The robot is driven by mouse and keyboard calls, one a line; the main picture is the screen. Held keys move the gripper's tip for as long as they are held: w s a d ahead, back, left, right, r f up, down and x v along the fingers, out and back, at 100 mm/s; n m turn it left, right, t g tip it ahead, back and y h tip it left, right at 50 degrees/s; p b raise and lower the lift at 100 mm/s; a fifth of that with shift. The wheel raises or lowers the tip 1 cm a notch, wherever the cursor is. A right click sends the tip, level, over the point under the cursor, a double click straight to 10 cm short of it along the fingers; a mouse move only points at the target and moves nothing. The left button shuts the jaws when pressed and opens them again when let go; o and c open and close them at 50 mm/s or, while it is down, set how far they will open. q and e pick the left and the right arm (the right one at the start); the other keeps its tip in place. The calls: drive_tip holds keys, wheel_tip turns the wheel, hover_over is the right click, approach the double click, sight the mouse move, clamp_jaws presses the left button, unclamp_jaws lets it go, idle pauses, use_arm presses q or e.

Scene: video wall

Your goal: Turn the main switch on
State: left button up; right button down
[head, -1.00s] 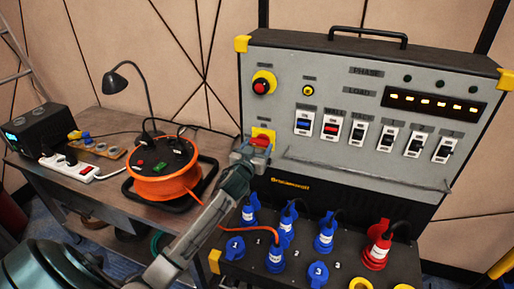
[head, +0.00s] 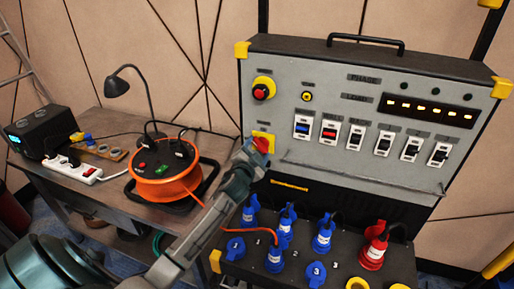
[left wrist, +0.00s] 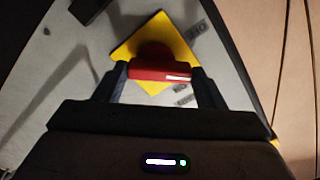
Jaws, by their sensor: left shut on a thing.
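The main switch is a red handle (head: 262,145) on a yellow square plate (head: 268,136) at the left of the grey panel. My left gripper (head: 254,150) reaches it from the lower left and is shut on the handle. In the left wrist view the red handle (left wrist: 160,72) lies crosswise between the two dark fingers (left wrist: 160,80). The yellow plate (left wrist: 178,40) appears there as a tilted diamond, with small dark labels beside it that are hard to read. My right gripper is not in view.
Above the switch is a red button on a yellow base (head: 263,88). A row of breakers (head: 356,136) and a guard rail (head: 365,178) are to the right. Blue and red plugs (head: 323,238) stand below. An orange cable reel (head: 163,172) sits on the bench to the left.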

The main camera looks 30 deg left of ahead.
use_arm(q)
drive_tip(key=m+p, duration=0.2)
drive_tip(key=m, duration=0.3)
drive_tip(key=shift+d+r, duration=0.1)
drive_tip(key=shift+r, duration=0.05)
drive_tip(key=shift+m+p, duration=1)
drive_tip(key=shift+m, duration=1.1)
drive_tip(key=o, duration=1)
drive_tip(key=shift+d, duration=0.1)
drive_tip(key=b+v, duration=0.3)
drive_tip(key=v, duration=0.7)
drive_tip(key=shift+s+d, duration=0.15)
drive_tip(key=shift+s, duration=0.15)
